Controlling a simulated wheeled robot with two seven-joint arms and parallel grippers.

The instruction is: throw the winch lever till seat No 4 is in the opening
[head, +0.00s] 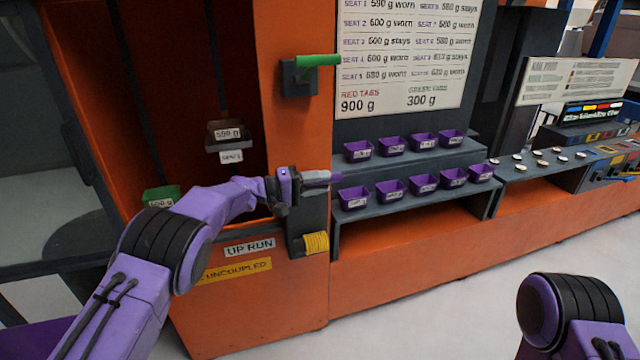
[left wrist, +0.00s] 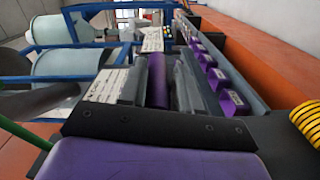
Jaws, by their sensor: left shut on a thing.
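A purple lever handle (head: 318,178) sticks out to the right from a grey bracket on the orange cabinet, above a yellow coil (head: 316,243). My left gripper (head: 292,188) is shut on this handle; the left wrist view shows the purple bar (left wrist: 158,80) between the grey fingers. In the dark opening a dark bucket (head: 226,132) marked about 590 g hangs over a white seat label (head: 231,157), which seems to read SEAT 1. A green bucket (head: 161,196) sits lower left, partly behind my arm. Seat No 4 is not seen. My right gripper is out of view.
A green lever (head: 318,60) sits on a grey box higher on the cabinet. A chart of seat weights (head: 410,50) hangs to the right. Several purple bins (head: 390,192) stand on two stepped shelves (head: 400,160) beside the gripper. The floor in front is clear.

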